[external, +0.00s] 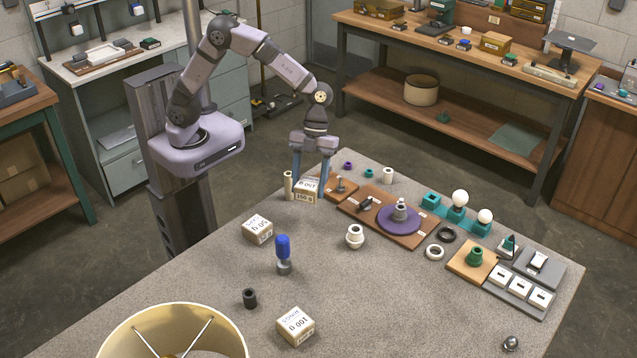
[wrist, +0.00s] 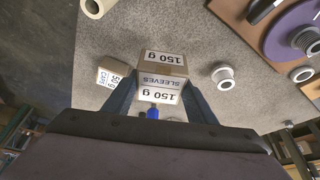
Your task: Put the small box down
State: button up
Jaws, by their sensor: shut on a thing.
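The small box (external: 306,190) is tan with white labels reading "150 g" and "SLEEVES". It is near the far left edge of the grey table, and it shows in the middle of the wrist view (wrist: 162,73). My gripper (external: 310,187) points down with its two blue fingers on either side of the box, shut on it. In the wrist view the fingers (wrist: 160,90) flank the box. The box is at or just above the tabletop; I cannot tell if it touches.
A cream cylinder (external: 288,186) stands just left of the box. A wooden board (external: 341,188) is close on its right. A 50 g box (external: 257,229), a blue-handled tool (external: 283,253) and a 100 g box (external: 296,326) stand nearer the front. Bare tabletop lies between them.

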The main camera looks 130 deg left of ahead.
jog(key=m, duration=0.2)
jog(key=m+g, duration=0.1)
jog(key=shift+s+d+r, duration=0.1)
jog(key=shift+s+d, duration=0.15)
jog(key=shift+d, duration=0.05)
jog(key=shift+s+m+g, duration=0.1)
jog(key=shift+m+g, duration=0.3)
jog(key=shift+m, duration=0.5)
jog(key=shift+f+p, duration=1.45)
jog(key=shift+f, duration=3.55)
jog(key=shift+f, duration=0.15)
jog(key=o, duration=1.1)
jog(key=shift+o, duration=0.2)
